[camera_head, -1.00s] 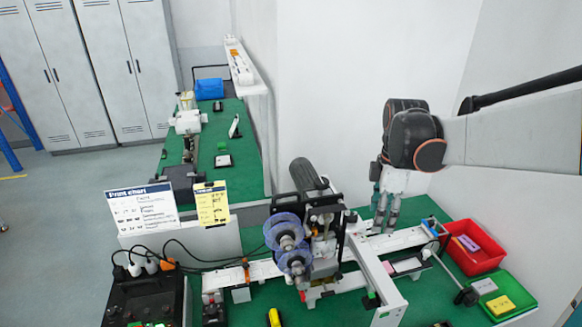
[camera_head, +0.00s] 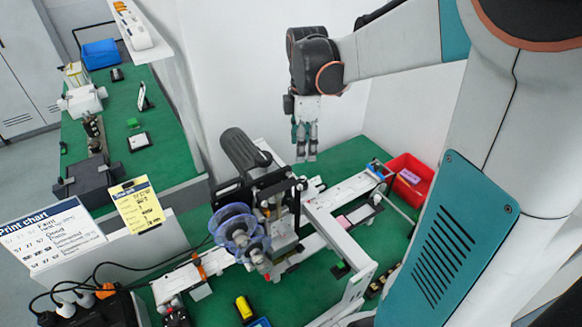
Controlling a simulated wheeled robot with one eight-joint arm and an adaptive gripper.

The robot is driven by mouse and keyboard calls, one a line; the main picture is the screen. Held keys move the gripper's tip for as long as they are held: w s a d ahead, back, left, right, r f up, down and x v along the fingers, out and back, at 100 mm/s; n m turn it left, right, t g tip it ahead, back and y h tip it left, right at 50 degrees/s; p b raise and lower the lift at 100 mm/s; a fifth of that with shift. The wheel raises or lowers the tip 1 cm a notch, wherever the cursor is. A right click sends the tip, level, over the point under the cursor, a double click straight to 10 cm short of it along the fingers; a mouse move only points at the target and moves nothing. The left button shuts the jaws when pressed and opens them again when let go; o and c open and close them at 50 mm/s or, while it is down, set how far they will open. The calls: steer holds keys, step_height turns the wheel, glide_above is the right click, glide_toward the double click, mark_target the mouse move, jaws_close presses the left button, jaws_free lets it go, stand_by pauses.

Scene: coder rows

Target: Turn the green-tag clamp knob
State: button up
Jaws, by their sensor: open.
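The coder machine (camera_head: 268,205) stands on the green bench, with translucent blue reels (camera_head: 238,236) at its front left. A white frame (camera_head: 340,240) runs beside it. A small dark part with a green patch (camera_head: 341,270) sits on the frame's near section; it is too small to tell whether this is the green-tag clamp knob. My gripper (camera_head: 306,156) points down behind the coder and above the far part of the bench. It is open, empty and apart from the small green part.
A red bin (camera_head: 408,182) stands at the back right. A yellow cylinder (camera_head: 243,307) lies at the front. A print chart (camera_head: 48,236) and yellow card (camera_head: 137,206) stand at left. My arm hides the bench's right side. White walls close off the back.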

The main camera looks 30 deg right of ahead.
mark_target(302, 182)
step_height(302, 182, down, 13)
steer(key=shift+b, duration=0.85)
steer(key=shift+c, duration=0.6)
steer(key=c, duration=0.9)
steer(key=shift+c, duration=0.2)
